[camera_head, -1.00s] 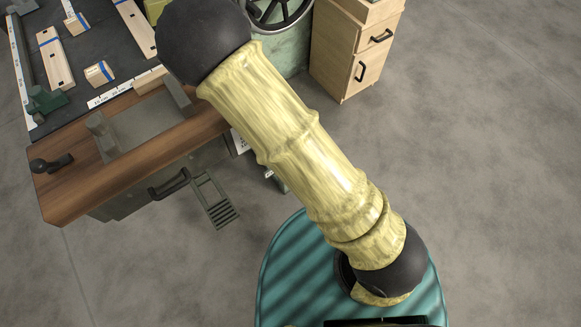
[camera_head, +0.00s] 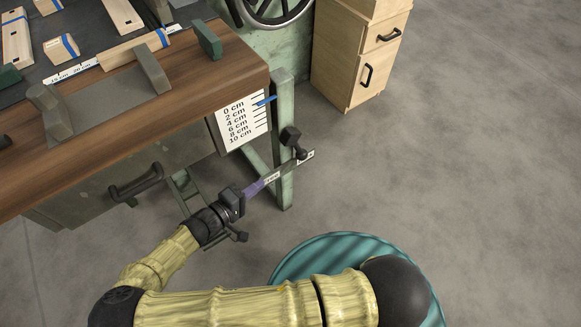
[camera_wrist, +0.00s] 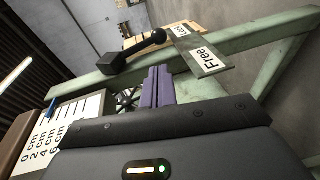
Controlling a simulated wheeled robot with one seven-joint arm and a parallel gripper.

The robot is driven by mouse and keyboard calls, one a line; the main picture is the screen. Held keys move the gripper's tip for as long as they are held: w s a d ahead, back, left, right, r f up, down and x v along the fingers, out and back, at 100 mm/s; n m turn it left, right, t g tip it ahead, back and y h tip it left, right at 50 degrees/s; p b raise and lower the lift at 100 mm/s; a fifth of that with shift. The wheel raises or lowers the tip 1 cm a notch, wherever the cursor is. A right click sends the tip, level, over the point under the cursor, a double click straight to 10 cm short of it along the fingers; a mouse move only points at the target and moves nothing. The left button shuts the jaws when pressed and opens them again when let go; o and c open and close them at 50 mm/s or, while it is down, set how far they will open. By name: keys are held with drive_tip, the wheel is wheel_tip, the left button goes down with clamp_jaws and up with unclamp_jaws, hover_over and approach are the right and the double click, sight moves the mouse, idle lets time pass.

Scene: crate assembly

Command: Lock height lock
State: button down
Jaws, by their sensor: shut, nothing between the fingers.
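The height lock is a black lever (camera_head: 292,140) with a ball knob, mounted on the green table leg below the bench's right end. A label plate (camera_head: 298,164) lies beside it. In the wrist view the lever (camera_wrist: 136,50) points right, its knob near the plate's far, small-lettered section. The plate's near section (camera_wrist: 207,57) reads "Free". My gripper (camera_head: 264,183) has purple fingers, shut and empty. In the head view they overlap the plate's left end; contact cannot be told. In the wrist view the fingertips (camera_wrist: 158,84) sit below the lever, apart from the knob.
The wooden bench (camera_head: 190,85) carries several wood pieces and clamps. A height scale (camera_head: 240,119) with a blue pointer hangs at its right end. A handwheel (camera_head: 272,8) stands behind. A wooden cabinet (camera_head: 350,50) is at the back right. The floor on the right is clear.

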sight(298, 158)
drive_tip(key=shift+d, duration=0.1)
drive_tip(key=b+x, duration=0.2)
drive_tip(key=x, duration=0.4)
drive_tip(key=b+x, duration=0.3)
drive_tip(key=x, duration=0.4)
drive_tip(key=shift+w+f, duration=0.1)
drive_tip(key=shift+f, duration=0.15)
drive_tip(key=shift+w+d, duration=0.25)
drive_tip(key=shift+d, duration=0.05)
